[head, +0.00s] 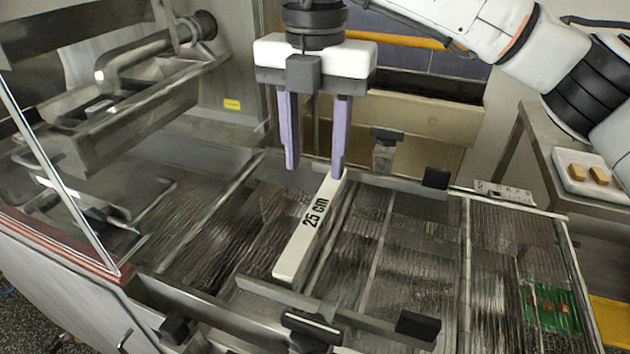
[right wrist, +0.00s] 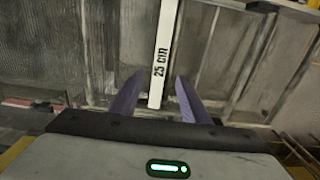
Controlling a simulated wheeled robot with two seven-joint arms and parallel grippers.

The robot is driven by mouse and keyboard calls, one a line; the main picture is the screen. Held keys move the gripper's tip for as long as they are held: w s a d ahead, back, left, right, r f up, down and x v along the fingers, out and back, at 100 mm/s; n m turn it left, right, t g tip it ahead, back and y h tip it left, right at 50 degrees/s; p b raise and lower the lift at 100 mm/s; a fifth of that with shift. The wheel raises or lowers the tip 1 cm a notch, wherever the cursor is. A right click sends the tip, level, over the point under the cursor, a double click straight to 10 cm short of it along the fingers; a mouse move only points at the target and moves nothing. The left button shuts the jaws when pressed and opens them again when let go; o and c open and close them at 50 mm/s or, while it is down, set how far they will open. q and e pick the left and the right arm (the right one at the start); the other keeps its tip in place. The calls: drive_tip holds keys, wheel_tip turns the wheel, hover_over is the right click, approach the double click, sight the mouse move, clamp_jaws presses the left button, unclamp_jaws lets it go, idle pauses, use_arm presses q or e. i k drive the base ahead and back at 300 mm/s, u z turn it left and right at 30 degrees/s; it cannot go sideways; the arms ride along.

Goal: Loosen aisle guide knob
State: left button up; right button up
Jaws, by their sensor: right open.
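My right gripper (head: 315,170) is open, pointing down with two purple fingers over the far end of a white bar marked "25 cm" (head: 308,230). In the right wrist view the bar (right wrist: 161,55) runs between the spread fingertips (right wrist: 156,84); I cannot tell whether they touch it. The bar lies across the mesh belt between the far guide rail (head: 400,183) and the near guide rail (head: 345,319). A black T-shaped knob (head: 387,135) stands at the far rail, right of the gripper. Another black T-shaped knob (head: 312,327) is at the near rail. My left gripper is out of view.
Black blocks sit on the far side (head: 436,178) and near side (head: 418,325) of the frame. A clear slanted panel (head: 60,170) and metal pipe (head: 150,48) stand at left. A side table with a white tray (head: 570,183) is at right.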

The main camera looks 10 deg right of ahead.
sight(312, 333)
drive_tip(key=k, duration=1.5)
